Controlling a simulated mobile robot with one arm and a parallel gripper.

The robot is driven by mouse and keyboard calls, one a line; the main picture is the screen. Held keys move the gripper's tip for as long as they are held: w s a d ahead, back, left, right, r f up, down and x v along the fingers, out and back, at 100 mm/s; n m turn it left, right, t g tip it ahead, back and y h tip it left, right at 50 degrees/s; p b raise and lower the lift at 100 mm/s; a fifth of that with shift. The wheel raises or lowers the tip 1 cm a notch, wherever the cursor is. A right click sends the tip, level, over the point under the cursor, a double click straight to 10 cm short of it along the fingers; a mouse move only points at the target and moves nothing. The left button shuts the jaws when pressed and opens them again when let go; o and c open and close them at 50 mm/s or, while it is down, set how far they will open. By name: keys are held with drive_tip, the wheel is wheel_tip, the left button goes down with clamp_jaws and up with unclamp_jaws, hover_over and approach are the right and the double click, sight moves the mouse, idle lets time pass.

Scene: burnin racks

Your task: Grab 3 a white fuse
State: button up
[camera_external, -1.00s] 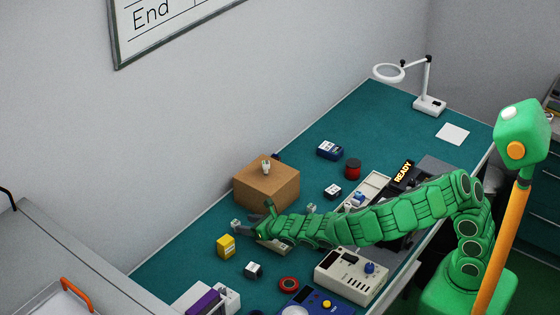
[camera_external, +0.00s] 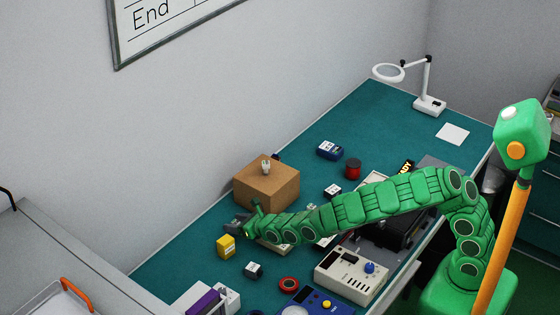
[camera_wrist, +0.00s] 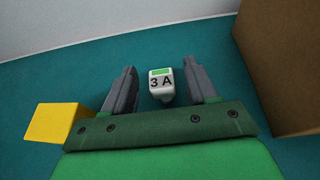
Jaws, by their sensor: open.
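The white fuse (camera_wrist: 162,88) shows in the wrist view, with a green patch and the marking "3 A". It lies on the teal bench top (camera_wrist: 70,75). My gripper (camera_wrist: 163,83) is open, with one dark finger on each side of the fuse and gaps on both sides. I cannot tell how high the fingertips are above the bench. In the external view my gripper (camera_external: 236,227) is low beside the cardboard box, and it hides the fuse there.
A cardboard box (camera_external: 266,186) stands close to my gripper, at right in the wrist view. A yellow block (camera_external: 226,246) sits on the other side. A small dark-and-white block (camera_external: 254,270) and a red ring (camera_external: 289,284) lie nearby. The wall runs behind the bench.

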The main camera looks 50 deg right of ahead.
drive_tip(key=shift+w+f, duration=0.1)
drive_tip(key=shift+w, duration=0.15)
drive_tip(key=c, duration=1)
drive_tip(key=shift+c, duration=0.2)
